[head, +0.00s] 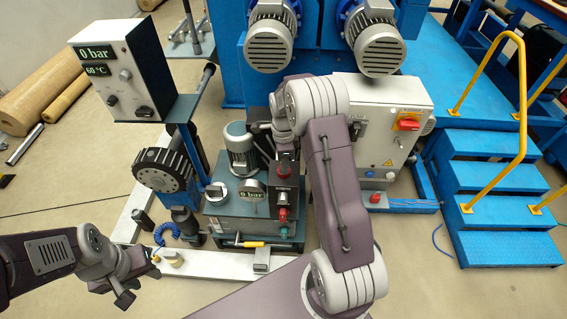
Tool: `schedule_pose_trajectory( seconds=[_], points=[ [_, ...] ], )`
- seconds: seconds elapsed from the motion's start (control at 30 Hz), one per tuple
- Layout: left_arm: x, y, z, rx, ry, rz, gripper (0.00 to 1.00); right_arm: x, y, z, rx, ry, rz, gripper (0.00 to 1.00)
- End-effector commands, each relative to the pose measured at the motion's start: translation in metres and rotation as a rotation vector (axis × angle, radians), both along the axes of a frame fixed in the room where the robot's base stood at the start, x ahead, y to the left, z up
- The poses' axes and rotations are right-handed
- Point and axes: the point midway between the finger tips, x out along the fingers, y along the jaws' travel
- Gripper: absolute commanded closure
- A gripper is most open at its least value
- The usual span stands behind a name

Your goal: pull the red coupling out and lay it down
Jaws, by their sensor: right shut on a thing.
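My right gripper (284,157) points down over the teal hydraulic unit (228,226), below its wrist.
A yellow-handled tool (250,244) lies on the unit's front ledge. A blue coiled hose (165,233) is at its left. A control box (122,75) stands at upper left, a white electrical cabinet (385,140) at right. Blue steps (500,215) with yellow rails stand further right.

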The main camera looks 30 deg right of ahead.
Motion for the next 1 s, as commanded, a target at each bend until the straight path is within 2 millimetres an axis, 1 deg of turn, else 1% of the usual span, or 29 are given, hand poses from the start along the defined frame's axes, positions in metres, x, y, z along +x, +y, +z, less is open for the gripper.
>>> schedule_pose_trajectory(
  seconds=[0.4, 1.0],
  points=[
    [0.0, 0.0, 0.002, 0.0, 0.0, 0.0, 0.64, 0.0, 0.0, 0.002, 0.0, 0.0, 0.0, 1.0],
    [0.0, 0.0, 0.039, 0.0, 0.0, 0.0, 0.64, 0.0, 0.0, 0.036, 0.0, 0.0, 0.0, 1.0]
  ],
)
